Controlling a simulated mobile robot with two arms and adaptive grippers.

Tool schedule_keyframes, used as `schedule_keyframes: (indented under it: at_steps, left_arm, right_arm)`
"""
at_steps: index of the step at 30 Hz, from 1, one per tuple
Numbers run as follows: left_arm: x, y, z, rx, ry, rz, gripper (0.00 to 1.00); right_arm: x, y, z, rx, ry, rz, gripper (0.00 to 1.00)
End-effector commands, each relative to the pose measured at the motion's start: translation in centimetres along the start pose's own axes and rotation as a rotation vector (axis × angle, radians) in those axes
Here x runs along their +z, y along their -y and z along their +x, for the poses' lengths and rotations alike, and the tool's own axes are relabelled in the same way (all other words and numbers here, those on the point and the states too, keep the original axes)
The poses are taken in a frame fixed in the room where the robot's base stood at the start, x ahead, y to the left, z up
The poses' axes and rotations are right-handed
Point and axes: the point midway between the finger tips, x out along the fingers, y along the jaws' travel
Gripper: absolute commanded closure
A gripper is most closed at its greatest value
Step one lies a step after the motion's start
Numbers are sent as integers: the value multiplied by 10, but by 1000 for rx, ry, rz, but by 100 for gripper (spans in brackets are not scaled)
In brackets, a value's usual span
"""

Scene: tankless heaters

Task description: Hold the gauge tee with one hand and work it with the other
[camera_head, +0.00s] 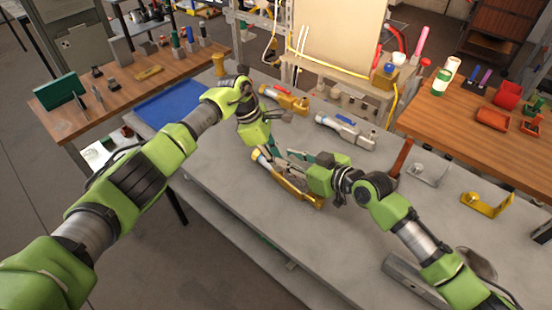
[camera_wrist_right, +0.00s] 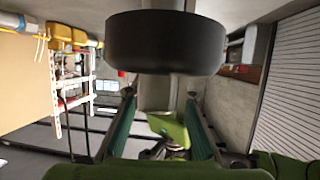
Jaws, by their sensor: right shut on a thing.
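In the right wrist view, a dark round body (camera_wrist_right: 165,42), likely the gauge of the gauge tee, sits on a grey stem (camera_wrist_right: 158,92) between the teal fingers. My right gripper (camera_head: 294,157) is shut on that piece over the middle of the grey bench. My left gripper (camera_head: 272,147) is close by on its left, reaching down; its fingers are too hidden to tell open or shut, or whether they touch the piece.
On the grey bench (camera_head: 245,200) stand a brass fitting with a red handle (camera_head: 284,99) and a silver one with a blue handle (camera_head: 345,132). Brackets (camera_head: 485,203) lie at right. A blue mat (camera_head: 172,103) is at left. The front left of the bench is clear.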

Motion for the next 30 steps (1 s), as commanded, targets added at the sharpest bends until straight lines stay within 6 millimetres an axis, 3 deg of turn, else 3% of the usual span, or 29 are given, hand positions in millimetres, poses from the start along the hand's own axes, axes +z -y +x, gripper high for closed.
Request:
schedule_keyframes:
  at_steps: [11,12,14,30]
  left_arm:
    - [0,0,-1,16,0,-36,100]
    - [0,0,-1,16,0,-36,77]
    - [0,0,-1,16,0,-35,63]
    - [1,-2,-1,-18,2,42,63]
  right_arm:
    - [1,0,0,-1,3,0,100]
    - [1,0,0,-1,3,0,100]
    - [1,0,0,-1,3,1,100]
    - [1,1,0,-2,3,1,100]
